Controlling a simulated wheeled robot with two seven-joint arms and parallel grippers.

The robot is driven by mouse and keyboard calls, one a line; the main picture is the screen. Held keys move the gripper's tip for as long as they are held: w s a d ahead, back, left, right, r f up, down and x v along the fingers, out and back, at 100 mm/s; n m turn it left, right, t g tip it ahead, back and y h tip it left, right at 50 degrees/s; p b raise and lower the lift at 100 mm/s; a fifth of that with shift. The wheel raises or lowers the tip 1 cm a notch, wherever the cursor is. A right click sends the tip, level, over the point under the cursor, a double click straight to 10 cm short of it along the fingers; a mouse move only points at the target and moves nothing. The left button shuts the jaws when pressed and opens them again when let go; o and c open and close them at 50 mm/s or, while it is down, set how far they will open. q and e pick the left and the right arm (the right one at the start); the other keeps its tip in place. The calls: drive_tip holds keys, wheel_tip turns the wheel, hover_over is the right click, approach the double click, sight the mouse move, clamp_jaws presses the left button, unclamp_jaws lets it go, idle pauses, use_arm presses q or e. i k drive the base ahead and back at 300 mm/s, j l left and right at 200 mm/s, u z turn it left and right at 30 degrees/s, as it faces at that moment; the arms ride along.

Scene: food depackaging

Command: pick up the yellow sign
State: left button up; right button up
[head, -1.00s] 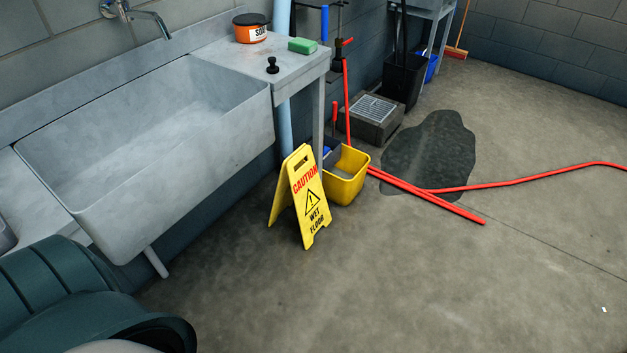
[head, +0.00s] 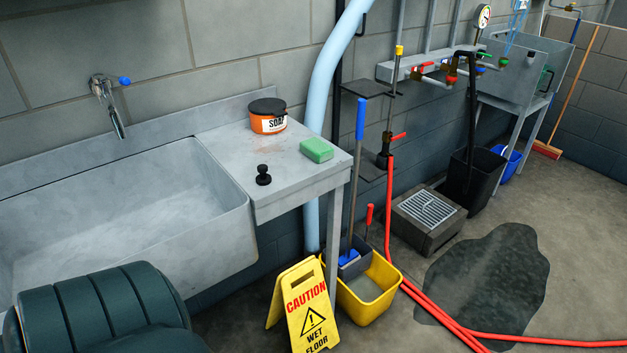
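The yellow sign (head: 312,312) stands upright on the floor as a folded A-frame reading CAUTION WET FLOOR. It is at the bottom centre of the head view, and its lower edge is cut off by the frame. It stands just left of the yellow mop bucket (head: 366,307), in front of the sink counter's leg. A dark green segmented arm part, mine, fills the lower left. Neither of my grippers shows in this view.
A large grey sink (head: 120,215) and its counter (head: 290,165) line the wall, left of the sign. A red hose (head: 440,318) crosses the floor beside a dark wet patch (head: 490,280). A grated drain box (head: 428,215) and black bin (head: 473,185) stand behind.

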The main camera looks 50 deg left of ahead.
sight(299, 295)
drive_tip(key=i+l+u, duration=0.1)
drive_tip(key=i+u, duration=0.3)
drive_tip(key=i+l+u, duration=0.25)
drive_tip(key=i+u, duration=0.2)
drive_tip(key=i+l+u, duration=0.65)
drive_tip(key=l+u, duration=0.2)
drive_tip(key=i+l+u, duration=0.25)
drive_tip(key=l+u, duration=0.15)
drive_tip(key=l, duration=0.2)
drive_tip(key=i+l+u, duration=0.1)
drive_tip(key=l+u, duration=0.35)
drive_tip(key=l, duration=0.2)
